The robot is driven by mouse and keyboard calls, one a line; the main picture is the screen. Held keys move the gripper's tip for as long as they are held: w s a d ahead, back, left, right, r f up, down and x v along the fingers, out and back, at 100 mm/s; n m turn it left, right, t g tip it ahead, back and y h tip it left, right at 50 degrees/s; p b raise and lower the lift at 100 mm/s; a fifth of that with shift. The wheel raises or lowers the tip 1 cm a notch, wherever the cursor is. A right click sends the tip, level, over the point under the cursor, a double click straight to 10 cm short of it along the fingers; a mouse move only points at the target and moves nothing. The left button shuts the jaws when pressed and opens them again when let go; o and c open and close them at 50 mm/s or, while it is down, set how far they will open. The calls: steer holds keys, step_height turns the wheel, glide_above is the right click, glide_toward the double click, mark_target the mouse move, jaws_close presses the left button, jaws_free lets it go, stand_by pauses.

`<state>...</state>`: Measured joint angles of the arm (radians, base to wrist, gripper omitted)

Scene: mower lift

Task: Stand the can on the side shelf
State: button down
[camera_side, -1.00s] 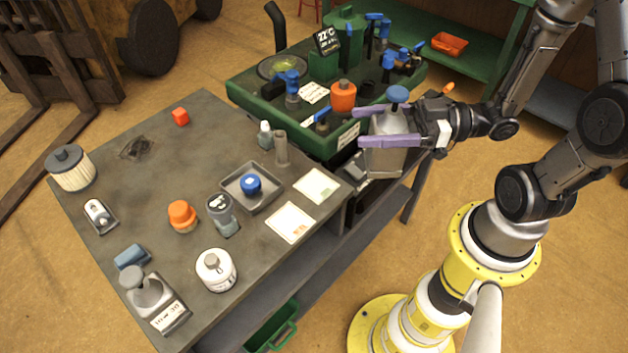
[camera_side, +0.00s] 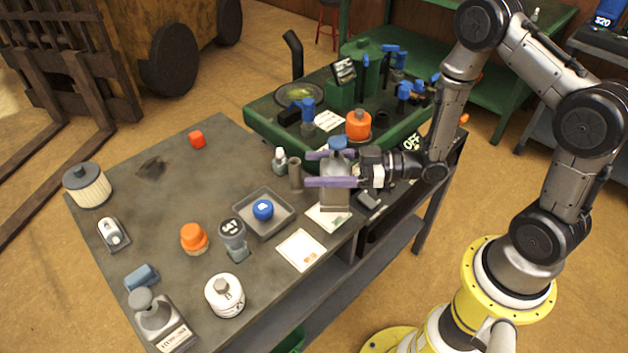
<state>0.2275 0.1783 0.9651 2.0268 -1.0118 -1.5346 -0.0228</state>
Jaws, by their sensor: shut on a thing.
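My gripper (camera_side: 309,168) has its two purple fingers shut on the can (camera_side: 336,199), a grey body with a blue cap (camera_side: 338,142). The can is upright over the right edge of the grey workbench, by the white cards. The fingers hide part of its body, and I cannot tell how far its base is above the bench. A green shelf unit (camera_side: 497,92) stands at the back right, and a grey lower shelf (camera_side: 345,262) runs under the bench. I cannot tell which one is the side shelf.
The grey workbench (camera_side: 160,225) holds a tray (camera_side: 283,222) with a blue-capped item, a white bottle (camera_side: 225,297), orange-capped jar (camera_side: 194,239) and white filter (camera_side: 87,186). A small bottle and grey tube stand left of my fingers. The green machine (camera_side: 265,127) is behind.

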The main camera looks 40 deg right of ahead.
steer(key=shift+w+a+f, duration=0.1)
steer(key=shift+w+f, duration=0.15)
steer(key=shift+f, duration=0.5)
steer(key=shift+w+f, duration=0.25)
steer(key=shift+f, duration=0.45)
steer(key=shift+w+a+f, duration=0.1)
steer(key=shift+w+f, duration=0.15)
steer(key=shift+f, duration=0.5)
steer(key=shift+f, duration=0.1)
jaws_free()
steer(key=shift+f, duration=0.15)
